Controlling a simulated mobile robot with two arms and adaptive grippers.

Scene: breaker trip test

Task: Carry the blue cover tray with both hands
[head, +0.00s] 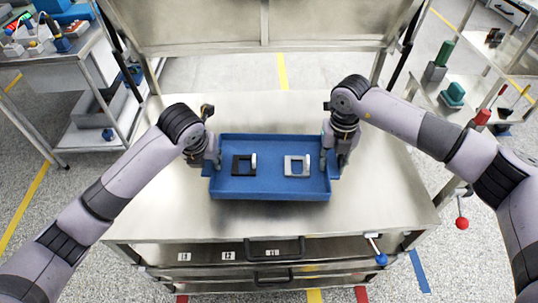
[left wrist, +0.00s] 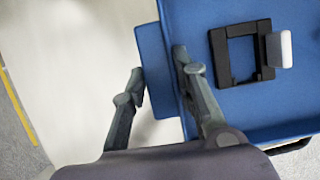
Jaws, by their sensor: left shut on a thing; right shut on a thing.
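The blue cover tray (head: 268,190) is in the middle of the metal workbench top in the head view; I cannot tell whether it touches the surface. In it lie a black square frame (head: 243,165) on the left and a light grey one (head: 297,166) on the right. My left gripper (head: 211,163) is shut on the tray's left handle; the left wrist view shows its fingers (left wrist: 155,95) on both sides of the blue handle (left wrist: 154,70). The black frame also shows there (left wrist: 241,52). My right gripper (head: 335,165) is shut on the tray's right side, its fingertips partly hidden.
The workbench top (head: 160,220) is clear around the tray. A metal back panel (head: 260,25) rises behind it. Drawers with black handles (head: 275,252) are at the front. A side table with parts (head: 50,50) stands left, and a shelf with green items (head: 452,93) stands right.

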